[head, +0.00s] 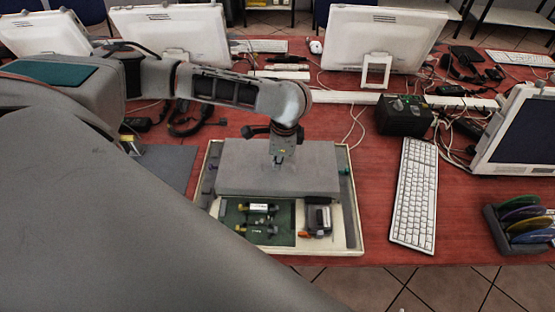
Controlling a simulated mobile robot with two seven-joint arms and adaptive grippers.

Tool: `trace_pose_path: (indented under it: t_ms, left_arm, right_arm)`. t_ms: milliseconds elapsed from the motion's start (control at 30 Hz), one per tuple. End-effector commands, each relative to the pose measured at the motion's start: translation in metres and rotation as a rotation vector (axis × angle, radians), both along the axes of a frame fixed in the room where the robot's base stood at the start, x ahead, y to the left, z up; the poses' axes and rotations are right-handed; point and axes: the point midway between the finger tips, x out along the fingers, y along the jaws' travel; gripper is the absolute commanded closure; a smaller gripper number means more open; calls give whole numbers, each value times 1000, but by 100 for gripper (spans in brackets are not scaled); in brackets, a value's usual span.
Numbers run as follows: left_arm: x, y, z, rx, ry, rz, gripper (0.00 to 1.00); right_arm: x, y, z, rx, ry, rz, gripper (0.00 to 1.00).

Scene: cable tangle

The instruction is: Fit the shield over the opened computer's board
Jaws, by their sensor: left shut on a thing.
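The opened computer (354,240) is a shallow cream case lying on the red desk in the middle of the head view. Its green board (232,216) shows in the front part, with dark cylindrical parts on it. A flat grey plate, the shield (230,170), covers the rear part of the case and hides what is under it. My left gripper (281,158) points down at the middle of the shield and is shut on it; its fingertips are hard to make out. I cannot tell whether the shield rests on the case or hangs just above it. My right gripper is not in view.
A white keyboard (415,195) lies right of the case. A black box (404,116) with cables stands behind it. A rack of coloured discs (522,218) is at the far right. Monitors (375,45) line the back. A grey mat (170,167) lies left of the case.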

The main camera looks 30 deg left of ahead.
Motion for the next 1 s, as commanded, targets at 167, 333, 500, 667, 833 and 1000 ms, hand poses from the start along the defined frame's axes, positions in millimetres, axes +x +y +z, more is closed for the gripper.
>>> trace_pose_path:
  t_ms: [167, 333, 500, 667, 833, 1000]
  left_arm:
    - [0, 0, -2, -1, -1, 0, 100]
    - [0, 0, -5, 0, -1, 0, 100]
    - [1, 0, -7, 0, -1, 0, 100]
    - [0, 0, -9, 0, -1, -1, 100]
    - [0, 0, -9, 1, -1, -1, 100]
    - [0, 0, -9, 1, -1, 0, 73]
  right_arm:
    - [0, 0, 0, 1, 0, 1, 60]
    - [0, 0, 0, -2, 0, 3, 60]
    - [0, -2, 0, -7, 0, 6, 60]
    - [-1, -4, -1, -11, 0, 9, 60]
    - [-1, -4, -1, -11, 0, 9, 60]
    - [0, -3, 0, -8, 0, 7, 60]
